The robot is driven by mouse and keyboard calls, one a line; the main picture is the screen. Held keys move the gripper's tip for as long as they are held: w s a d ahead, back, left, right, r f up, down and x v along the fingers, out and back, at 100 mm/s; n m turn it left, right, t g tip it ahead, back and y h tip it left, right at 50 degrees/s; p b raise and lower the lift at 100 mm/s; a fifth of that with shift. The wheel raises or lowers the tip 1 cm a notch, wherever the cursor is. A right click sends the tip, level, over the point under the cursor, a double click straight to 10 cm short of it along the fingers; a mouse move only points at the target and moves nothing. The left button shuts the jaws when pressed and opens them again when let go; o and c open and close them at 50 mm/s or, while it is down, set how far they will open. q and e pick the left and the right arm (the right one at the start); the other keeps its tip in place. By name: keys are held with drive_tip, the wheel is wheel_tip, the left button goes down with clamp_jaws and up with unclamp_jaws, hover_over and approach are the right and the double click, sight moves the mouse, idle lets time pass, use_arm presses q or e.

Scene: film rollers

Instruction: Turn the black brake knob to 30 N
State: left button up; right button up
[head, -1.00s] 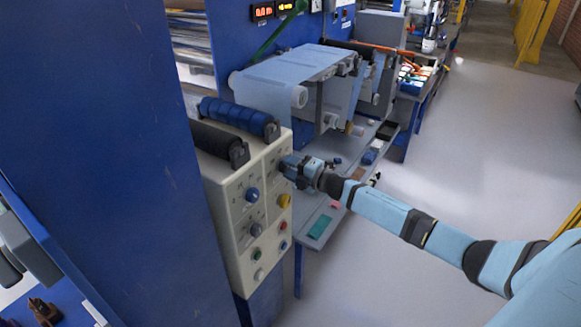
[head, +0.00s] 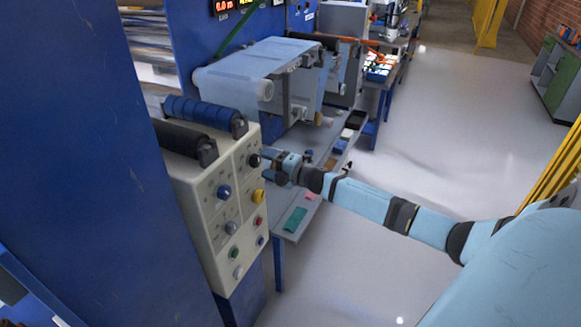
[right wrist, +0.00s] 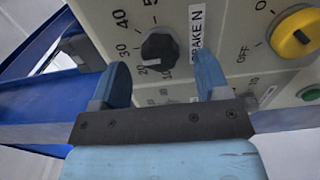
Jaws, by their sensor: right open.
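The black brake knob (head: 255,160) is at the top right of the beige control panel (head: 207,207). My right gripper (head: 268,164) is just in front of the knob. In the right wrist view my right gripper (right wrist: 162,72) is open, with one blue finger either side of the knob and gaps to it. My left gripper is out of view.
A blue knob (head: 224,192) and several buttons share the panel. Blue and black rollers (head: 205,113) lie on top. A grey bench (head: 295,208) stands behind my right gripper; open floor is to the right.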

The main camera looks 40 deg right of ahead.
drive_tip(key=b+v, duration=0.1)
drive_tip(key=v, duration=1)
drive_tip(key=shift+s+b, duration=0.15)
drive_tip(key=shift+b, duration=0.25)
